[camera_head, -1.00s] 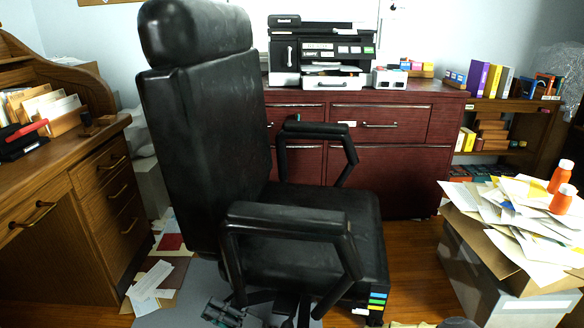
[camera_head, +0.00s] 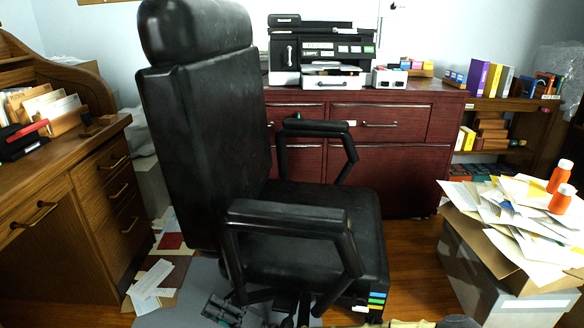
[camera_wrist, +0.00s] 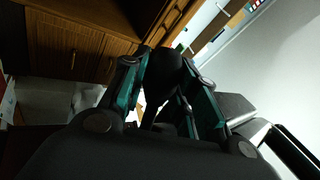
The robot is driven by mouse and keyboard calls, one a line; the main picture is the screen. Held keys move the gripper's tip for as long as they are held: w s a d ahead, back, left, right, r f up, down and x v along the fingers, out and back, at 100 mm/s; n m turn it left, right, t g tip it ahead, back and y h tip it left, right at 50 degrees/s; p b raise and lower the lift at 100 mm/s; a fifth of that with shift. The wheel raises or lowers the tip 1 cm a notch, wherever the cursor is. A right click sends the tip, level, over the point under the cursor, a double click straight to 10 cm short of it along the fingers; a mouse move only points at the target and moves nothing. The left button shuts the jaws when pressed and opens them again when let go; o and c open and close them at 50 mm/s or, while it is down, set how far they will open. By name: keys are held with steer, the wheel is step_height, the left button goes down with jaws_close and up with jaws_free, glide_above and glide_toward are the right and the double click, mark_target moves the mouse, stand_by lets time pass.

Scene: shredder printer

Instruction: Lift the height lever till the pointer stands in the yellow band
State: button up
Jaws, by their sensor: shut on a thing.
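A black office chair (camera_head: 305,235) stands in the middle of the head view. My gripper (camera_head: 222,312) shows at the bottom edge of the head view, low beside the chair's base. In the wrist view, the teal fingers of my gripper (camera_wrist: 167,75) close around a dark rounded piece (camera_wrist: 165,68), which looks like the height lever. Its shape and tilt are unclear in the dark.
A wooden desk (camera_head: 100,190) stands at the left, with papers (camera_head: 150,285) on the floor. A dark red cabinet (camera_head: 395,170) with a printer (camera_head: 320,50) is behind the chair. A box heaped with paper (camera_head: 515,280) stands at the right. Some wooden floor shows between chair and box.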

stand_by(0.3)
steer(key=shift+f+b, duration=0.3)
steer(key=shift+f, duration=0.2)
steer(key=o, duration=1.3)
steer(key=shift+o, duration=0.2)
steer(key=shift+d, duration=0.15)
steer(key=v, duration=0.5)
steer(key=shift+s+d+f, duration=0.1)
steer(key=shift+d+f, duration=0.1)
steer(key=shift+d, duration=0.05)
